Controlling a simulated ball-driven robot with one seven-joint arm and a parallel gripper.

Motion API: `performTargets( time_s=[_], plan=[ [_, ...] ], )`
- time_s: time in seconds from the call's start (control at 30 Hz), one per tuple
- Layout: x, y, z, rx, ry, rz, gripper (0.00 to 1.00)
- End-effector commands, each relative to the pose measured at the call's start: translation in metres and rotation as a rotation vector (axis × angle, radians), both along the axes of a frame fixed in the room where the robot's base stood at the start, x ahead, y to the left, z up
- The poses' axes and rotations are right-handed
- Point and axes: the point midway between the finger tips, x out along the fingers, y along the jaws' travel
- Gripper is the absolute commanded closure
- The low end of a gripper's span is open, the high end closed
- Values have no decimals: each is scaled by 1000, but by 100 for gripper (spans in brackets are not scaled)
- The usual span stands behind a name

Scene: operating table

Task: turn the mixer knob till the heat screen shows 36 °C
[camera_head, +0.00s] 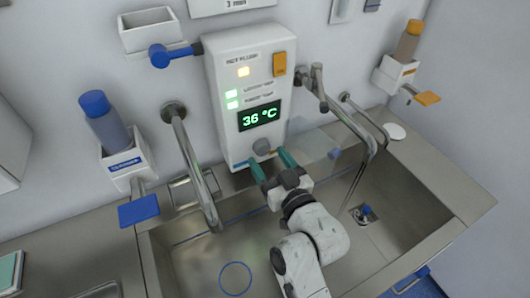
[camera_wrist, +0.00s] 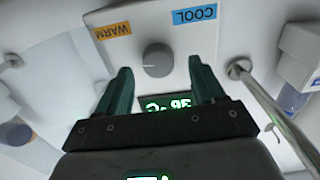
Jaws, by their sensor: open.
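The mixer knob (camera_head: 262,147) is a grey round knob low on the white wall panel (camera_head: 222,80). It also shows in the wrist view (camera_wrist: 157,60), between an orange WARM label (camera_wrist: 114,31) and a blue COOL label (camera_wrist: 195,13). The heat screen (camera_head: 259,116) above the knob reads 36 °C in green. It shows upside down in the wrist view (camera_wrist: 167,103), partly hidden by my gripper. My gripper (camera_head: 271,160) is open, with green fingers. In the wrist view its fingertips (camera_wrist: 159,68) stand either side of the knob, with gaps between, and hold nothing.
A steel sink (camera_head: 190,262) lies below the panel. Bent steel spouts stand left (camera_head: 192,160) and right (camera_head: 355,130) of my gripper. A blue-capped bottle (camera_head: 105,122) in a holder is at left, and an orange-capped bottle (camera_head: 408,42) is at upper right.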

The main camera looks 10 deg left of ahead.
Motion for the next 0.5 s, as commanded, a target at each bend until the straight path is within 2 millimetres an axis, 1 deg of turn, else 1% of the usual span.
performTargets(
  time_s=[0.1, 0.2, 0.5],
  plan=[
    [11, 7, 1, 1, 1, 0, 32],
    [16, 10, 0, -1, 1, -1, 32],
    [18, 12, 0, -1, -1, 0, 32]
  ],
)
